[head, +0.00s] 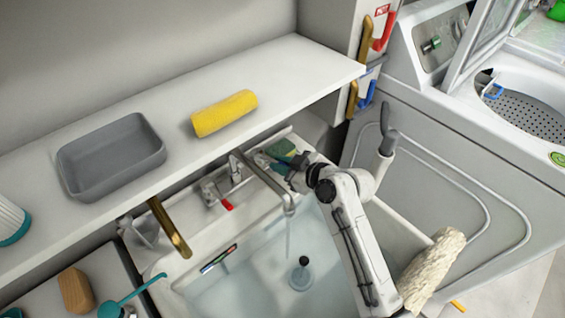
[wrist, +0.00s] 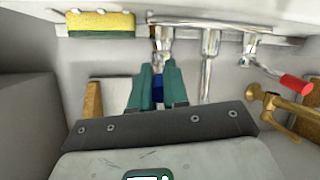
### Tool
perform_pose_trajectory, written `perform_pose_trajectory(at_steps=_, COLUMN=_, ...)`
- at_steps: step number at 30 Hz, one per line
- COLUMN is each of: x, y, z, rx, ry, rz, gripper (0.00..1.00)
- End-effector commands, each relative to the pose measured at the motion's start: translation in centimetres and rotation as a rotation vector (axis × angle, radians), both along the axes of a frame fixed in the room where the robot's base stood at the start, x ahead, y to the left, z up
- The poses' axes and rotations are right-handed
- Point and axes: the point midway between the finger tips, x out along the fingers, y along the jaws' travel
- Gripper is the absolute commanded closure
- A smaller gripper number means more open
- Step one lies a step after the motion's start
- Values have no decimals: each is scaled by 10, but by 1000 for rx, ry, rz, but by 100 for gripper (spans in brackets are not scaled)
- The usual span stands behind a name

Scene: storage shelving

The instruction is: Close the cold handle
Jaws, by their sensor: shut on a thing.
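The cold handle (wrist: 157,92) shows as a small blue piece between the teal fingers of my gripper (wrist: 158,82) in the wrist view. The fingers are shut on it, at the left end of the chrome faucet (wrist: 210,50). The red hot handle (wrist: 297,84) sticks out at the right end and also shows in the head view (head: 227,204). In the head view the faucet (head: 238,168) stands at the back of the sink, and a thin stream seems to fall from its spout. My arm hides the cold handle there.
The sink (head: 215,290) holds a dark stopper (head: 301,273) and a toothbrush-like item (head: 218,259). A green and yellow sponge (wrist: 100,23) lies on the back ledge. A shelf (head: 300,67) with a grey tray (head: 112,155) and yellow roll (head: 224,113) overhangs. A washer (head: 440,160) stands right.

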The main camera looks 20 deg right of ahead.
Motion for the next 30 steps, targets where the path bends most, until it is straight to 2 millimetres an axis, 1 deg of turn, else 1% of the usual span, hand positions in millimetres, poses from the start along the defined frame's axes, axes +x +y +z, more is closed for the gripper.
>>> perform_pose_trajectory(at_steps=4, x=-4, y=9, z=2, rx=-3, ry=8, rz=-79, gripper=100)
perform_pose_trajectory(at_steps=12, x=-7, y=15, z=1, rx=-4, ry=5, rz=-190, gripper=100)
perform_pose_trajectory(at_steps=24, x=-8, y=16, z=-1, rx=-1, ry=0, rz=-205, gripper=100)
perform_pose_trajectory(at_steps=25, x=-8, y=16, z=-1, rx=-1, ry=0, rz=-205, gripper=83)
perform_pose_trajectory(at_steps=30, x=-8, y=16, z=0, rx=-1, ry=-1, rz=-204, gripper=67)
